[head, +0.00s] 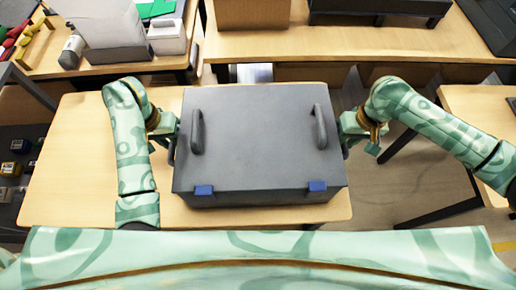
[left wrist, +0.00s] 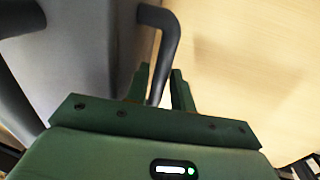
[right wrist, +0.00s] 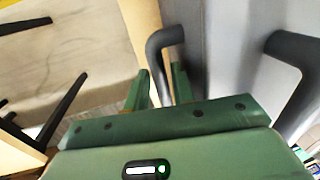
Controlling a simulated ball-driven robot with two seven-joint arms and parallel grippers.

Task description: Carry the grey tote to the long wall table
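The grey tote (head: 258,140) is a closed, dark grey box with two upright handles on its lid and two blue latches on its front edge. It is over the light wooden table in front of me and looks level. My left gripper (head: 168,128) is at its left side, with the fingers (left wrist: 160,84) closed around a dark side handle (left wrist: 168,45). My right gripper (head: 352,130) is at its right side, with the fingers (right wrist: 161,84) around the other side handle (right wrist: 156,50). The tote's underside is hidden, so I cannot tell whether it touches the table.
The near table (head: 75,185) has bare room left of the tote. A long wooden table (head: 370,42) stands behind, with a cardboard box (head: 252,12) and a dark rack (head: 380,8) on it. A cluttered table is at the back left. Another table (head: 480,105) stands at the right, beyond open floor.

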